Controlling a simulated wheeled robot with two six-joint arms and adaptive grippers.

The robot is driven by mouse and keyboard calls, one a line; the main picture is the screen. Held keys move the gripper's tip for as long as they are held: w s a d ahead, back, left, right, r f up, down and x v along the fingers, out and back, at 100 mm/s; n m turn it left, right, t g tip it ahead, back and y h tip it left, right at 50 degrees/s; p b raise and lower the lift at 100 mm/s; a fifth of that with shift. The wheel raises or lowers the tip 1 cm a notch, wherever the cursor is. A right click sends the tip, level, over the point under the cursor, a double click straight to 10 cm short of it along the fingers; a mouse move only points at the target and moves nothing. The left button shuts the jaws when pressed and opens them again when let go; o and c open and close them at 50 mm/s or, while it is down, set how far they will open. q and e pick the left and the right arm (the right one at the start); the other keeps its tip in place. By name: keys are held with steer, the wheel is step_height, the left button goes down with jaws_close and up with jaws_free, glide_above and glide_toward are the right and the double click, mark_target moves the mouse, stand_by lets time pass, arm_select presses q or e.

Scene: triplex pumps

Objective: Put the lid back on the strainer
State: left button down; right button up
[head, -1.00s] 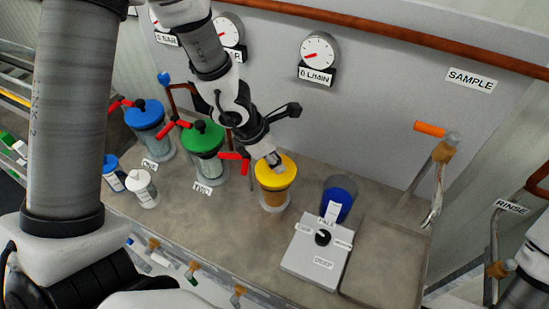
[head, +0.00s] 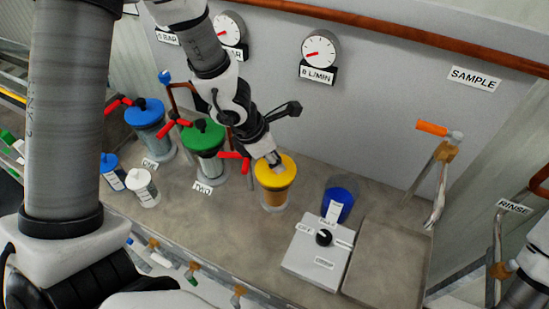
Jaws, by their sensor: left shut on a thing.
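The yellow lid (head: 288,178) sits on top of the clear strainer (head: 274,199), with brownish contents showing below it. It looks level and over the strainer's mouth; I cannot tell whether it is fully seated. My left gripper (head: 274,160) points down at the lid's middle from the upper left and is shut on it, hiding the part it grips.
Left of the strainer stand similar vessels with a green lid (head: 203,135) and a blue lid (head: 144,112), with red-handled valves between. To the right are a blue-filled cup (head: 340,199) and a grey box with a black knob (head: 323,237). A bare tray (head: 388,262) lies beyond.

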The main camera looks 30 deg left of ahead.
arm_select(q)
steer(key=shift+f+b, duration=0.15)
steer(key=shift+b, duration=0.2)
stand_by(0.9)
steer(key=shift+c, duration=1.8)
jaws_free()
step_height(320, 180, up, 7)
steer(key=p, duration=0.6)
steer(key=shift+p, duration=0.3)
jaws_close()
